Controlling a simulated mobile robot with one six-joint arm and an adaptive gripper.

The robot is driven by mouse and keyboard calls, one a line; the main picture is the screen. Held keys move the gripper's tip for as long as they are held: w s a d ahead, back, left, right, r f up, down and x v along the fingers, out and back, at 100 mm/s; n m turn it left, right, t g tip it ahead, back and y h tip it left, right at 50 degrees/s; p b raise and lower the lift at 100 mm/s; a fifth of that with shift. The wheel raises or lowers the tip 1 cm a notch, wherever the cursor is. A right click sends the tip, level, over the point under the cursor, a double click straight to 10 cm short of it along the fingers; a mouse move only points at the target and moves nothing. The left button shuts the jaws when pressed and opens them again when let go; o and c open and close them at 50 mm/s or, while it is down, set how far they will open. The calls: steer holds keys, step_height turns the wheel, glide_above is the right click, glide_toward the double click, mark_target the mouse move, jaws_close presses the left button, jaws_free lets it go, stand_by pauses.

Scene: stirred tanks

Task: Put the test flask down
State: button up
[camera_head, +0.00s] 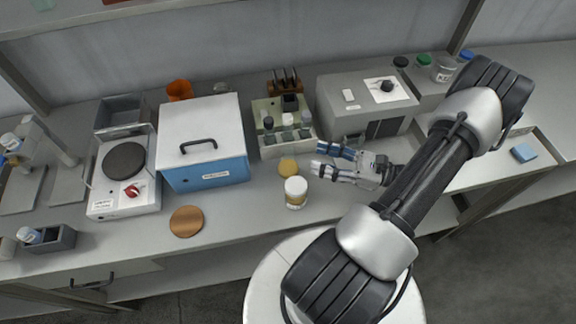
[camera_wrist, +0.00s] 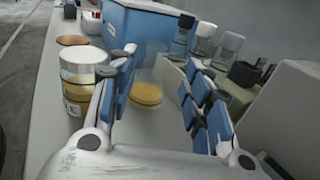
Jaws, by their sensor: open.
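A clear glass vessel (camera_wrist: 147,82) with yellow contents at its bottom, apparently the test flask, stands upright on the bench between the spread fingers in the wrist view. In the head view mainly its yellow contents (camera_head: 288,168) show, just left of the fingertips. My gripper (camera_head: 320,163) is open and reaches left, low over the bench; it also shows in the wrist view (camera_wrist: 162,66). A white-lidded jar (camera_head: 296,191) with yellow contents stands close by, nearer the front edge. The wrist view shows this jar (camera_wrist: 84,75) just outside the left finger.
A rack of bottles (camera_head: 274,144) stands behind the vessel. A grey box with a knob (camera_head: 366,112) is behind my gripper. A blue and white box (camera_head: 206,171) and a hotplate (camera_head: 124,204) stand left. A brown disc (camera_head: 187,221) lies near the front edge, with bare bench around it.

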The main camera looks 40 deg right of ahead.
mark_target(293, 158)
steer(key=x, duration=0.3)
steer(key=shift+w+a, duration=0.1)
steer(key=shift+a+b+x, duration=0.15)
steer(key=shift+b+x, duration=0.35)
steer(key=shift+x, duration=0.8)
steer(key=shift+a+b+x, duration=0.15)
steer(key=shift+b+x, duration=0.3)
steer(key=shift+x, duration=0.85)
steer(key=shift+r, duration=0.2)
steer(key=shift+c, duration=0.4)
jaws_close()
